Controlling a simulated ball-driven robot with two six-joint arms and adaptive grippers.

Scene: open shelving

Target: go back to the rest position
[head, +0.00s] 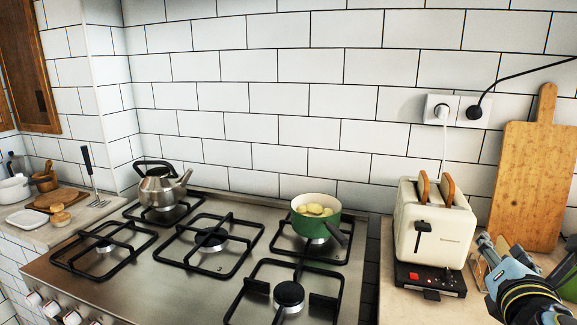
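My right gripper (496,248) is at the lower right, above the counter and just right of the toaster. Its arm comes in from the bottom right corner. I cannot tell from its small, angled fingers whether it is open or shut, and I see nothing clearly held in it. My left gripper is not in view.
A cream toaster (432,225) with two bread slices stands beside my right gripper. A wooden cutting board (529,180) leans on the wall behind it. A green pot (316,217) and a kettle (162,187) stand on the gas stove (185,272). The front burners are empty.

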